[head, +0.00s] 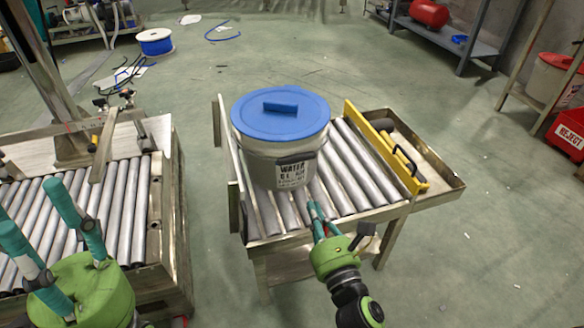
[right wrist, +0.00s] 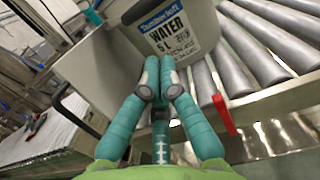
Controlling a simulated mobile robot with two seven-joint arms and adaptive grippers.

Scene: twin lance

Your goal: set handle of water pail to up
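The water pail (head: 262,160) is a pale bucket with a blue lid (head: 280,115). It stands upright on a small roller table. Its dark handle grip (head: 296,158) is low on the pail's front side, above the "WATER" label; the handle looks down. In the right wrist view the pail (right wrist: 180,32) shows its label beyond my fingertips. My right gripper (head: 318,212) is just in front of the pail, below the label. In the right wrist view its fingertips (right wrist: 160,80) are together with nothing visible between them. My left gripper (head: 42,222) is at the lower left, fingers apart, empty.
The roller table (head: 350,170) has a yellow rail (head: 385,150) and a side tray (head: 440,172) on its right. A larger roller conveyor (head: 125,215) with a metal post stands at left. A red reject bin (head: 570,130) is at far right. Open floor lies between the conveyors.

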